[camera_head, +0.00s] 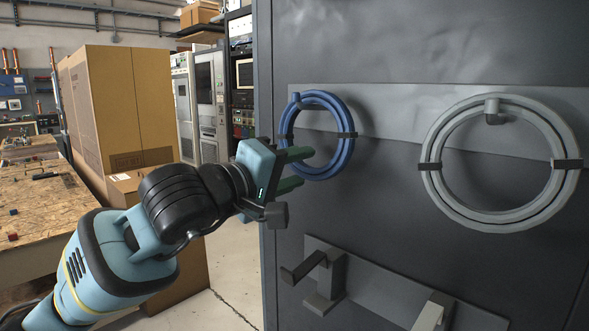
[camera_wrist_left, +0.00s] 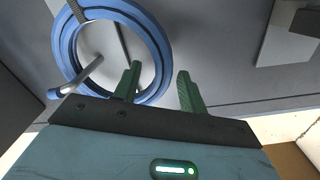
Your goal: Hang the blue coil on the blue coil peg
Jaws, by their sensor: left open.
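The blue coil (camera_head: 345,152) is a ring with dark bands, against the grey rack panel. The blue-tipped peg (camera_head: 296,97) shows at its upper left. In the left wrist view the peg (camera_wrist_left: 85,76) runs through the opening of the blue coil (camera_wrist_left: 150,35), and the coil appears to hang on it. My left gripper (camera_head: 306,167) is open at the coil's lower left. In the left wrist view one green finger of the left gripper (camera_wrist_left: 160,68) overlaps the coil's opening and the other is outside the rim. Contact cannot be told. My right gripper is not in view.
A grey coil (camera_head: 433,185) hangs on a grey peg (camera_head: 492,108) to the right. Below, a bracket plate (camera_head: 375,295) with protruding hooks juts from the panel. Cardboard boxes (camera_head: 130,95) and a wooden workbench (camera_head: 50,215) are at the left.

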